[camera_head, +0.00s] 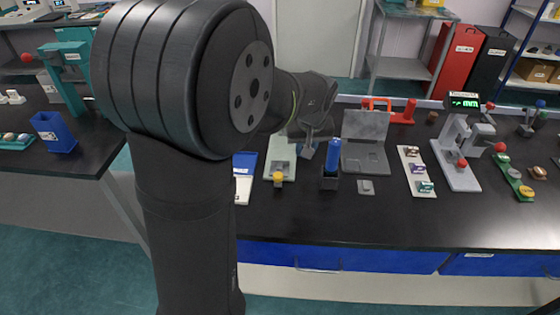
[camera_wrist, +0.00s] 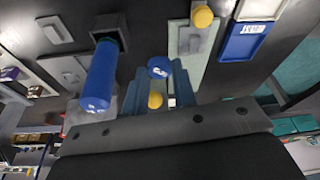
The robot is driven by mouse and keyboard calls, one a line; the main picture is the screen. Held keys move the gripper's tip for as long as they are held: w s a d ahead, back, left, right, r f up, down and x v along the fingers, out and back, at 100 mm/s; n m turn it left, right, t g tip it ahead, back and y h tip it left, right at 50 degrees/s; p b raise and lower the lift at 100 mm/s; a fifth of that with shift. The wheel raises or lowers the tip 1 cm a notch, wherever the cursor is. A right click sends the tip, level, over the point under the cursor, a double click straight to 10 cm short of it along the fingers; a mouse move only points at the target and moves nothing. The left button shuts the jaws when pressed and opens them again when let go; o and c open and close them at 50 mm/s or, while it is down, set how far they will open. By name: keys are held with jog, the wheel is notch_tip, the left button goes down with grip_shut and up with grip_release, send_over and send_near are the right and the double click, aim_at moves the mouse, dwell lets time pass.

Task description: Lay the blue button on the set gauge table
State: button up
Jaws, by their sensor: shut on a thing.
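The blue button (camera_wrist: 158,67), a small round piece with a white mark, sits between my fingers in the wrist view. My gripper (camera_head: 306,150) is shut on it; it also shows in the wrist view (camera_wrist: 160,85). In the head view it hangs over the bench just left of a blue cylinder, and the button cannot be made out there. A gauge (camera_head: 462,150) with a green lit display and a pale base stands well to the right of my gripper. I cannot tell for certain which surface is its table.
The blue cylinder (camera_head: 333,158) stands upright in a dark square holder, close beside my gripper. A pale plate with a yellow knob (camera_head: 278,177) lies to the left. A grey plate (camera_head: 367,158) and a white strip with several pieces (camera_head: 417,170) lie toward the gauge. The bench front is clear.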

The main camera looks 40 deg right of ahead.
send_over(280, 164)
jog(key=f, duration=0.3)
jog(key=s+f, duration=0.1)
jog(key=f, duration=0.1)
jog(key=shift+a+f, duration=0.3)
jog(key=shift+a, duration=0.1)
jog(key=shift+s+a+x, duration=0.15)
jog(key=shift+x, duration=0.8)
jog(key=shift+s+a+x, duration=0.15)
jog(key=shift+s+x, duration=0.05)
jog(key=shift+x, duration=0.8)
jog(key=shift+f, duration=0.15)
jog(key=shift+f, duration=0.15)
jog(key=o, duration=0.9)
jog(key=shift+o, duration=0.2)
jog(key=v, duration=1.2)
jog(key=shift+r, duration=0.2)
jog(key=shift+d+f, duration=0.1)
